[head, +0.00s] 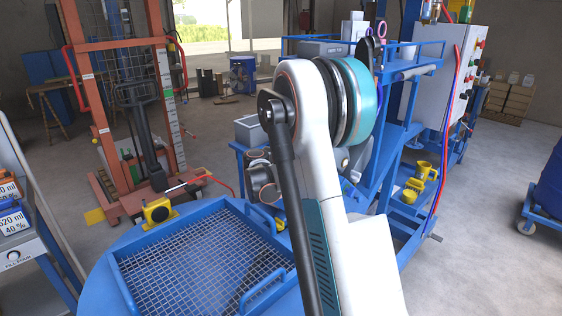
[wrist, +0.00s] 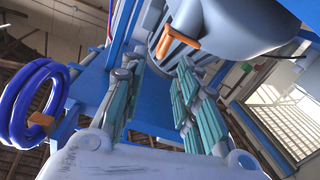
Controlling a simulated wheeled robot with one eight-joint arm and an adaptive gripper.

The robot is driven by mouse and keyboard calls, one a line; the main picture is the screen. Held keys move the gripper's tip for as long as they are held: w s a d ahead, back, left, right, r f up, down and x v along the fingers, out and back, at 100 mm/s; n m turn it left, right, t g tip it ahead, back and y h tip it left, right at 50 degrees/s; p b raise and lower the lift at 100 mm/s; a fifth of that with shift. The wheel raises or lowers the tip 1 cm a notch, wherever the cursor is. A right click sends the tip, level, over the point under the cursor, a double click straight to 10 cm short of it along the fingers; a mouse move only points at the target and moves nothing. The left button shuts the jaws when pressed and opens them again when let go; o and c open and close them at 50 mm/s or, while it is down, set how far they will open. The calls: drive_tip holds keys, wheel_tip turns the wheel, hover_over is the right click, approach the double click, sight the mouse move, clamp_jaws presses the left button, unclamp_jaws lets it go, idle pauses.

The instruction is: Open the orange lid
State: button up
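In the wrist view, an orange piece (wrist: 178,40) juts from the underside of a large grey rounded body (wrist: 235,30). I cannot tell if this piece is the orange lid or a part of it. My gripper (wrist: 157,63) has its two teal-padded fingers spread apart, with nothing between them. The orange piece appears above and beyond the fingertips, with no visible contact. In the head view my white arm fills the middle and hides much of what lies behind it. My gripper's fingers cannot be made out there, and no orange lid is clearly seen.
A blue vat with a mesh grate (head: 195,262) stands in front, with a yellow clamp (head: 157,211) on its rim. An orange lifting frame (head: 95,110) stands left. A blue machine frame with a grey control box (head: 440,85) stands right. Blue coiled hose (wrist: 22,105) hangs left in the wrist view.

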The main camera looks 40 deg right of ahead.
drive_tip(key=s+a+n+t+y, duration=0.1)
drive_tip(key=s+a+n+y, duration=0.2)
drive_tip(key=a, duration=0.7)
drive_tip(key=s+a+r+n+t+y, duration=0.1)
drive_tip(key=s+a+n+t+y, duration=0.1)
drive_tip(key=a, duration=0.8)
drive_tip(key=shift+s+r+n+y+p, duration=0.15)
drive_tip(key=shift+s+n+y+p, duration=0.4)
drive_tip(key=shift+s+y, duration=0.9)
drive_tip(key=shift+s, duration=0.15)
drive_tip(key=s+a+f+n+t+y, duration=0.1)
drive_tip(key=s+a+n+y, duration=0.3)
drive_tip(key=s+a, duration=0.5)
drive_tip(key=s+a+f+n+t+y, duration=0.1)
drive_tip(key=s+a+f+n+y, duration=0.3)
drive_tip(key=s+a, duration=0.5)
drive_tip(key=a+y, duration=0.2)
drive_tip(key=a, duration=0.5)
drive_tip(key=shift+t, duration=0.3)
drive_tip(key=shift+a+n, duration=0.1)
drive_tip(key=shift+n, duration=0.15)
